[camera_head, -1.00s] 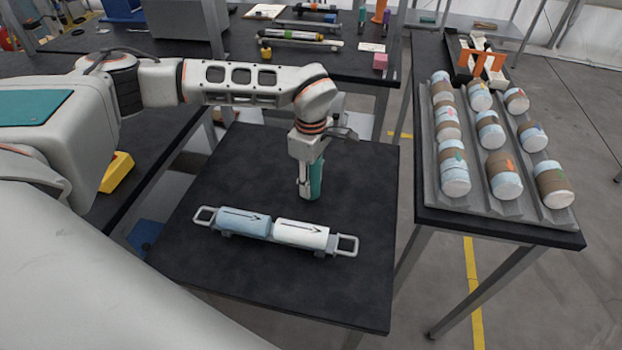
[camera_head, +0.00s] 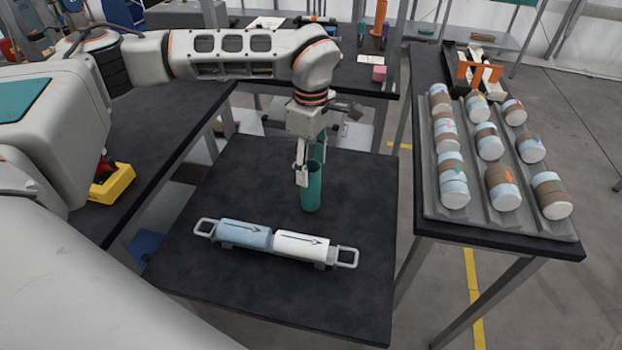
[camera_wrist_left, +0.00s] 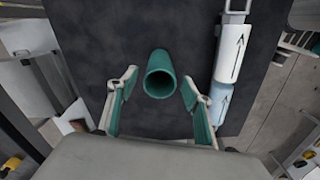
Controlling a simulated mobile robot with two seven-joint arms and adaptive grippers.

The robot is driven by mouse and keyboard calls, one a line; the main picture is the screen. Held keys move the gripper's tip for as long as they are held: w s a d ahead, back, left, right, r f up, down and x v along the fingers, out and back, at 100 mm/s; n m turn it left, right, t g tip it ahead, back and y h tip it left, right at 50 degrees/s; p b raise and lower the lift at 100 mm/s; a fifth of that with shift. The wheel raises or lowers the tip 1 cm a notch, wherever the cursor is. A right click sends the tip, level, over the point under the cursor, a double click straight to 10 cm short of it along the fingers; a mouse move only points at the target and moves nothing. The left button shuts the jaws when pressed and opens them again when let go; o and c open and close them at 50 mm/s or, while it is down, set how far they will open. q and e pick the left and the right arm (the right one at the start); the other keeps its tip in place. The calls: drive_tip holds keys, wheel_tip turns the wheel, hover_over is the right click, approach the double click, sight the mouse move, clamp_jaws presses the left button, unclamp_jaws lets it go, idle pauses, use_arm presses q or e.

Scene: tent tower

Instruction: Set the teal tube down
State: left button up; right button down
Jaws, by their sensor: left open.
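The teal tube (camera_head: 312,194) stands upright on the dark table, just behind the cylinder holder. Its open top shows in the left wrist view (camera_wrist_left: 159,82). My left gripper (camera_head: 310,170) is open above and around the tube's upper end, with a finger on either side. In the left wrist view the fingers (camera_wrist_left: 160,88) are spread, with gaps between them and the tube. My right gripper is not in view.
A grey handled holder (camera_head: 347,256) with a pale blue and a white arrow-marked cylinder lies in front of the tube. A side table at right carries a grooved rack (camera_head: 431,200) with several banded cylinders. The table's right and front areas are clear.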

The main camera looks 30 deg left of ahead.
use_arm(q)
drive_tip(key=shift+r, duration=1.4)
drive_tip(key=shift+d, duration=0.1)
